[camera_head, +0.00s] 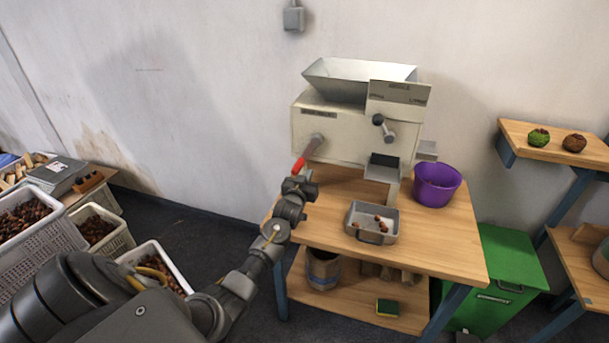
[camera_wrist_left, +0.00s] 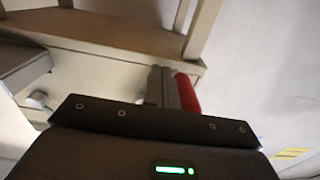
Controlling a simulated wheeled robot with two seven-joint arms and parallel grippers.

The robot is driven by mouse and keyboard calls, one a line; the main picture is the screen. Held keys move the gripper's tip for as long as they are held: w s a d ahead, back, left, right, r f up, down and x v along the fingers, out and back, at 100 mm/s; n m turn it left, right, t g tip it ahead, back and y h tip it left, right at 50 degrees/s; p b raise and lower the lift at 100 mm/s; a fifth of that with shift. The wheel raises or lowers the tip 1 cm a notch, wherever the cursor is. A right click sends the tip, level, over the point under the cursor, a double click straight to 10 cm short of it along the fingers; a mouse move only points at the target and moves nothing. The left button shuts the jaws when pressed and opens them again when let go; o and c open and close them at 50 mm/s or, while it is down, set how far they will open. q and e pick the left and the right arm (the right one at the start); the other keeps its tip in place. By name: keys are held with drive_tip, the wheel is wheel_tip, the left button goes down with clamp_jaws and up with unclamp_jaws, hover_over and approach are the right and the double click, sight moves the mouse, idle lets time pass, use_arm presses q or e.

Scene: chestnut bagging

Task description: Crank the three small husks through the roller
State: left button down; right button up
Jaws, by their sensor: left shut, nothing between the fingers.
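The roller machine (camera_head: 335,128) stands on the wooden table, with a pale open hopper (camera_head: 345,80) on top. I cannot see any small husks in the hopper; its bottom is hidden. The crank (camera_head: 314,144) sticks out of the machine's front left and ends in a red handle (camera_head: 299,165). My left gripper (camera_head: 300,181) is shut and empty just below the red handle. In the left wrist view the red handle (camera_wrist_left: 188,93) shows right beside the fingers; I cannot tell if they touch. A metal tray (camera_head: 353,224) under the chute holds several brown nuts (camera_head: 382,225).
A green husk (camera_head: 539,137) and a brown one (camera_head: 574,143) sit on the right shelf. A green bin (camera_head: 510,262) stands below. Crates of chestnuts (camera_head: 26,216) stand at left. The table's front is clear.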

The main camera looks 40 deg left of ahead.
use_arm(q)
drive_tip(key=p+v, duration=0.8)
drive_tip(key=v, duration=0.4)
drive_tip(key=shift+d+r, duration=0.1)
idle(0.4)
